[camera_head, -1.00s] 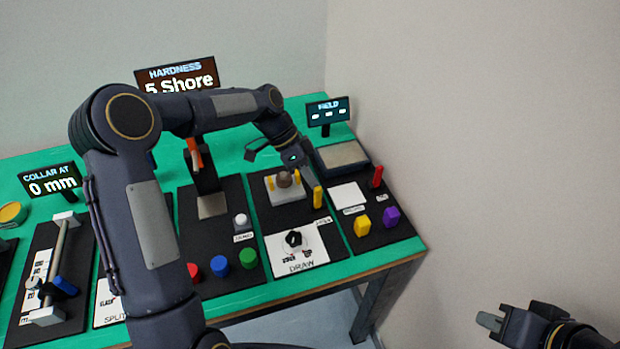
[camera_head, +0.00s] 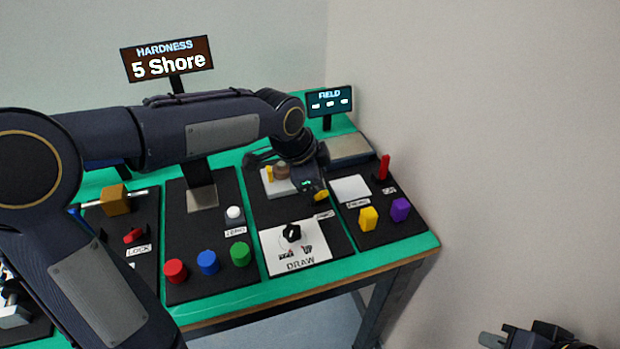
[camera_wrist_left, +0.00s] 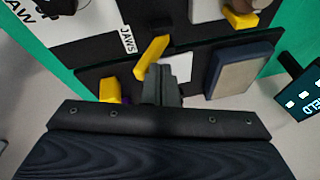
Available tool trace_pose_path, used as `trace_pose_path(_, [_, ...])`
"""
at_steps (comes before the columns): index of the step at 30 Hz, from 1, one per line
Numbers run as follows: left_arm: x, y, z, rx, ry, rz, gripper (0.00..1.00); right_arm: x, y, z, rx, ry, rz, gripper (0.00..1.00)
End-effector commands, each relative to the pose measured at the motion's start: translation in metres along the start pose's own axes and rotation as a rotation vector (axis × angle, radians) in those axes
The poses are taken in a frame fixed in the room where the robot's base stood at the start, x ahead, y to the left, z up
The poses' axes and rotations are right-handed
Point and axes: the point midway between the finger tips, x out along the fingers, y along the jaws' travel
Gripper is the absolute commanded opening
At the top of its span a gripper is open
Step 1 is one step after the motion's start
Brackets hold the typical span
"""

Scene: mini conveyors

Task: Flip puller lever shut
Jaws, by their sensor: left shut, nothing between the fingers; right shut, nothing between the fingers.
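The puller lever is a yellow handle (camera_head: 320,197) beside the JAWS label on the black board with the DRAW dial. In the head view my left gripper partly hides it. The left wrist view shows the lever (camera_wrist_left: 150,57) slanting, its lower end close to the fingertips of my left gripper (camera_wrist_left: 161,72). Those fingers are shut and empty; I cannot tell whether they touch it. The puller (camera_head: 279,181), a pale block with yellow jaws and a brown piece, stands behind and left of the lever. My right gripper (camera_head: 491,340) is shut and empty at the bottom right, away from the table.
The DRAW dial plate (camera_head: 305,262) lies in front. To the right are a yellow knob (camera_head: 368,218), a purple knob (camera_head: 400,209), a red lever (camera_head: 384,168) and a white pad (camera_head: 350,189). The FIELD display (camera_head: 329,102) stands behind. The wall is close on the right.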

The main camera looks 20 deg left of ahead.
Motion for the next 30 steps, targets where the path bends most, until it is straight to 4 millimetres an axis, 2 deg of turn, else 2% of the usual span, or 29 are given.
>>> trace_pose_path(1, [0.005,0.005,0.0,0.019,-0.005,-0.034,0.0,0.009,0.004,0.005,0.0,0.0,0.0,0.0])
trace_pose_path(4, [0.004,0.01,-0.001,0.043,-0.019,-0.093,0.0,0.015,0.007,0.007,0.0,0.0,0.0,0.0])
trace_pose_path(11, [0.001,0.007,-0.001,0.036,-0.02,-0.088,0.0,0.01,0.005,0.005,0.0,0.0,0.0,0.0])
trace_pose_path(30, [0.009,-0.006,0.005,0.035,-0.02,-0.086,0.0,0.01,0.005,0.005,0.0,0.0,0.0,0.0])
